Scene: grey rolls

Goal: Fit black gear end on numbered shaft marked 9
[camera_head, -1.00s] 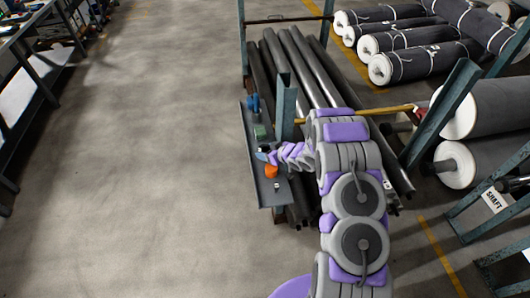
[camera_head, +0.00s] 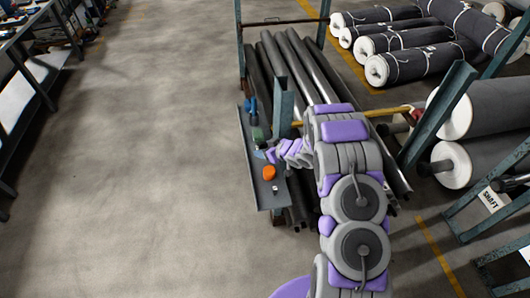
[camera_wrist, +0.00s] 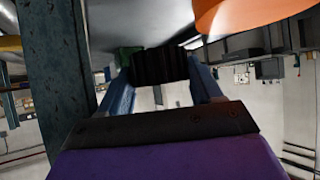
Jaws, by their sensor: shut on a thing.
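My gripper (camera_head: 270,156) is over the narrow grey metal shelf (camera_head: 261,187) at the front end of the shaft rack. In the wrist view its two blue fingers (camera_wrist: 160,88) are shut on a black ridged piece, the black gear end (camera_wrist: 160,65), held between their tips. The gear is too small to make out in the head view. Long dark shafts (camera_head: 291,66) lie side by side in the rack behind the gripper. No number 9 can be read on them.
An orange object (camera_head: 269,172) lies on the shelf close to my gripper, also large in the wrist view (camera_wrist: 250,14). Green (camera_head: 258,134) and blue (camera_head: 251,108) objects stand behind. A teal post (camera_head: 283,108) rises beside the gripper. The floor (camera_head: 150,150) at left is clear.

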